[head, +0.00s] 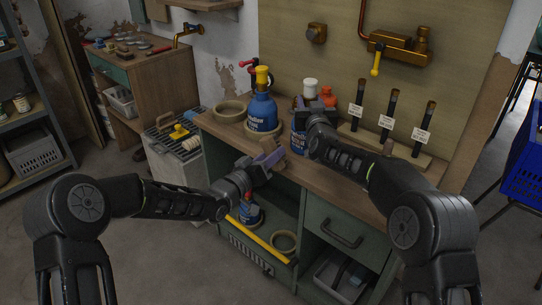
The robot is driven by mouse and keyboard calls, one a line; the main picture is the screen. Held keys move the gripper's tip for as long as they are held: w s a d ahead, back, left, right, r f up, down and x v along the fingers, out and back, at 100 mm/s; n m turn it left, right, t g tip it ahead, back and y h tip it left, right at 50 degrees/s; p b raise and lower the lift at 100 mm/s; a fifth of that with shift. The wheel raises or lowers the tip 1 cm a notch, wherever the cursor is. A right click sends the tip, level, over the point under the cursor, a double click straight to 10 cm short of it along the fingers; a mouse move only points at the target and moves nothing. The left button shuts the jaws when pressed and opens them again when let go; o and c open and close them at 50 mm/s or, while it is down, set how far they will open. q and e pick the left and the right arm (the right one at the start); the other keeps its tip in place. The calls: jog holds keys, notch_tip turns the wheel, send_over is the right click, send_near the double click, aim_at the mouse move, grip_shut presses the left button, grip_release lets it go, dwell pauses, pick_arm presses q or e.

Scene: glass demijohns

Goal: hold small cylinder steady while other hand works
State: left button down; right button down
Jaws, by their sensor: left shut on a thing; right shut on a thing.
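A small blue cylinder (299,139) with a white cap (310,88) stands upright on the workbench, partly hidden behind my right gripper. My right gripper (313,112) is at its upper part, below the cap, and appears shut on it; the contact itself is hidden. My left gripper (262,165) is lower, at the bench's front edge. It is shut on a small lavender-and-tan object (271,157), too small to identify. A larger blue cylinder (262,111) with a yellow valve top stands on the bench to the left, apart from both grippers.
A tan ring (229,111) lies at the bench's left end. A rack with several labelled dark rods (387,113) stands at right. A yellow bar (259,240) crosses the open shelf below, which holds another blue container (250,214).

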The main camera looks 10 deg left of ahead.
aim_at(294, 136)
pick_arm(q)
jog(key=shift+x, duration=2.95)
jog(key=shift+x, duration=0.95)
jog(key=shift+s, duration=0.1)
jog(key=shift+s+d, duration=0.5)
jog(key=shift+d, duration=0.35)
jog(key=shift+s+d, duration=0.55)
jog(key=shift+d, duration=0.3)
jog(key=shift+w, duration=0.2)
jog(key=shift+w+a, duration=0.45)
jog(key=shift+a, duration=0.4)
jog(key=shift+w+a, duration=0.45)
jog(key=shift+a, duration=0.4)
jog(key=shift+v, duration=3.05)
